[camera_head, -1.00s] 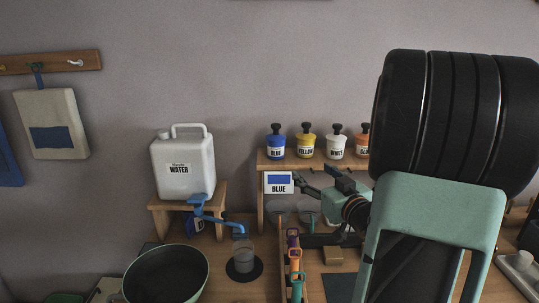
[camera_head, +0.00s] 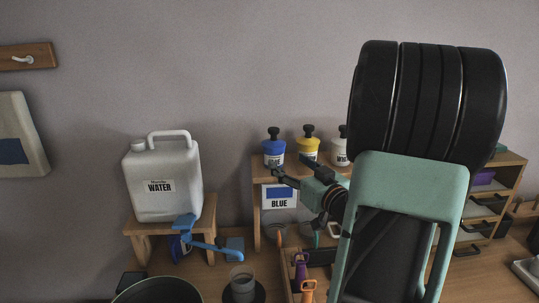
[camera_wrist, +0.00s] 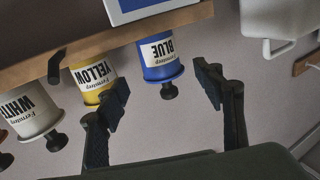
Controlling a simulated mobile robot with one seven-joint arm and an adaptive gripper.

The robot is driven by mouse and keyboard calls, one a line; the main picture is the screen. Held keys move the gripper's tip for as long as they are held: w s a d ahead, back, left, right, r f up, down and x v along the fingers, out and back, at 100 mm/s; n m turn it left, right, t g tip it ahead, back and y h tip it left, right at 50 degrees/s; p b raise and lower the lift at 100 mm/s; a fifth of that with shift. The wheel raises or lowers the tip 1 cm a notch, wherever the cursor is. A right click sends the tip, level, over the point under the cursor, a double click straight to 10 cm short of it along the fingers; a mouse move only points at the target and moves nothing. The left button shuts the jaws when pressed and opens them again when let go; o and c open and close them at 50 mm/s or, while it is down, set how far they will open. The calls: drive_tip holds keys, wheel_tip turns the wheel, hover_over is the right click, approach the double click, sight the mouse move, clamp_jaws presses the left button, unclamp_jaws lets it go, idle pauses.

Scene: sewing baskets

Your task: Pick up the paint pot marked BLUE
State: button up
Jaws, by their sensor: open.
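The paint pot marked BLUE (camera_head: 273,148), blue with a white label and black knob, stands at the left end of a wooden shelf (camera_head: 258,171). In the wrist view, which is upside down, the BLUE pot (camera_wrist: 158,68) shows between and beyond my two fingers. My gripper (camera_head: 290,168) is open and empty, in front of the shelf just below and right of the pot. Its fingers (camera_wrist: 162,84) show apart in the wrist view. I cannot see any contact with the pot.
A yellow pot (camera_head: 308,140) and a white pot (camera_head: 340,150) stand right of the blue one. A BLUE card (camera_head: 279,197) hangs below the shelf front. A WATER jug (camera_head: 162,180) stands on a stand at left. Wall space above the pots is clear.

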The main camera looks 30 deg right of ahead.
sight(278, 152)
drive_tip(key=w, duration=0.9)
drive_tip(key=shift+w+d+r+p, duration=0.15)
drive_tip(key=shift+d+p, duration=0.1)
drive_tip(key=shift+p, duration=0.15)
drive_tip(key=c, duration=1.3)
drive_tip(key=shift+c, duration=0.4)
drive_tip(key=shift+r, duration=0.25)
